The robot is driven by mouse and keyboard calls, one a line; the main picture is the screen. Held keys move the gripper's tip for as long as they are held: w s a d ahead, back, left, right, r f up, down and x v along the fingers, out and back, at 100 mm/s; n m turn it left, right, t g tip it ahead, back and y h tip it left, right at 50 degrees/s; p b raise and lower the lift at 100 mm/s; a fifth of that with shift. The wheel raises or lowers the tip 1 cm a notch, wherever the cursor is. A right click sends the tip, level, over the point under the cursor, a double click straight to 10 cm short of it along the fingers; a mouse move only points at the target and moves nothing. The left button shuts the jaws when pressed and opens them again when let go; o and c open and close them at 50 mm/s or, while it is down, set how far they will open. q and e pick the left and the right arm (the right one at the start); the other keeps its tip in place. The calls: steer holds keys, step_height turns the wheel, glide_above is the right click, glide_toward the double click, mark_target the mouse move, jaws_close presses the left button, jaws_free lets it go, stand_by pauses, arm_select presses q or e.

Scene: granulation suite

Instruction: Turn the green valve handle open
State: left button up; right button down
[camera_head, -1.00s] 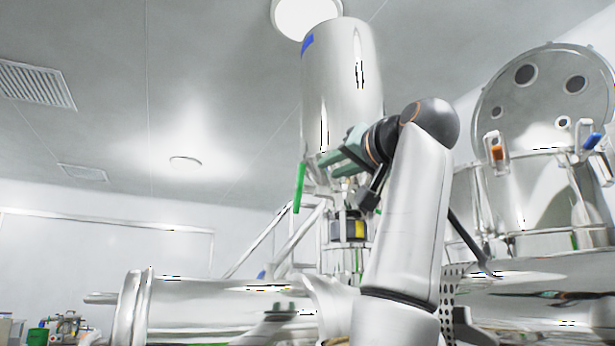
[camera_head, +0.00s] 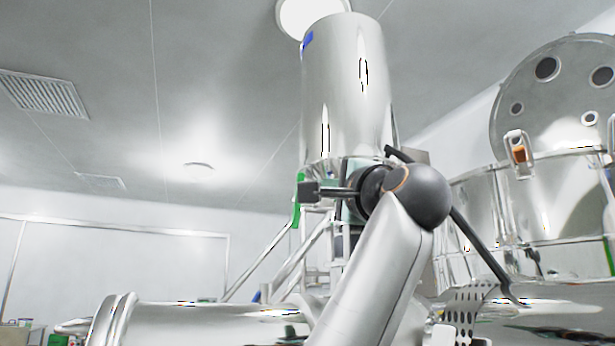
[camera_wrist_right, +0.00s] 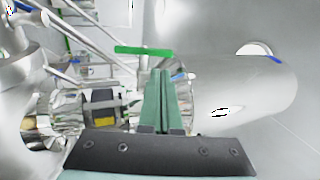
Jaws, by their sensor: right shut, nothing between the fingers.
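The green valve handle (camera_head: 296,215) hangs upright at the lower left of a steel cylinder in the head view, partly covered by my dark wrist part. In the right wrist view the handle (camera_wrist_right: 144,51) is a green bar lying across the picture, just above my fingertips. My right gripper (camera_wrist_right: 164,76) has its green fingers together with nothing between them, pointing towards the handle's right half. I cannot tell whether they touch it. In the head view my right wrist hides the fingers. My left gripper is in neither view.
The steel cylinder (camera_head: 345,90) stands directly above my right wrist. A valve body with a yellow label (camera_wrist_right: 103,97) is left of my fingers in the wrist view. A large lidded vessel (camera_head: 560,195) is at the right. Open room lies left of the handle.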

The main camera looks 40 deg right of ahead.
arm_select(q)
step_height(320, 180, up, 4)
steer(key=p, duration=0.3)
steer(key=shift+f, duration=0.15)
arm_select(e)
steer(key=x, duration=0.7)
steer(key=shift+w+r, duration=0.15)
steer(key=shift+w, duration=0.2)
steer(key=shift+s, duration=0.1)
